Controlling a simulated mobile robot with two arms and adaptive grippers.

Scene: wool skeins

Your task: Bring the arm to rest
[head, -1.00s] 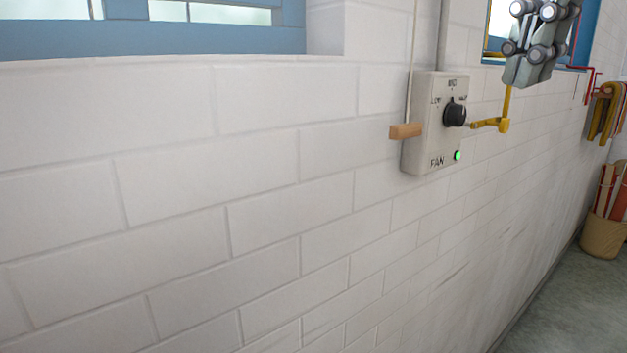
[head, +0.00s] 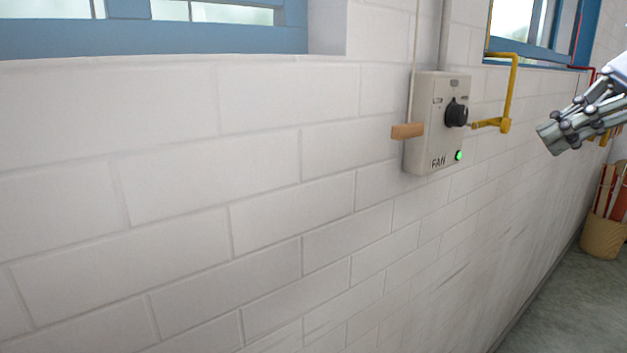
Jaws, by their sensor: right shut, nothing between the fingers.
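My right gripper (head: 549,139) comes in from the right edge of the head view, pointing left. Its fingers are shut with nothing between them. It is in the air, to the right of the fan control box (head: 419,126) and apart from it. The box is pale grey, fixed to the wall, with a black knob (head: 456,112) and a lit green lamp (head: 459,155). My left gripper is not in view.
A yellow pipe (head: 511,88) runs beside the box below a blue-framed window (head: 580,40). A wooden pull handle (head: 407,131) hangs on a cord left of the box. A basket (head: 602,238) with red and pale pieces stands on the floor at right. The white brick wall (head: 220,200) is bare at left.

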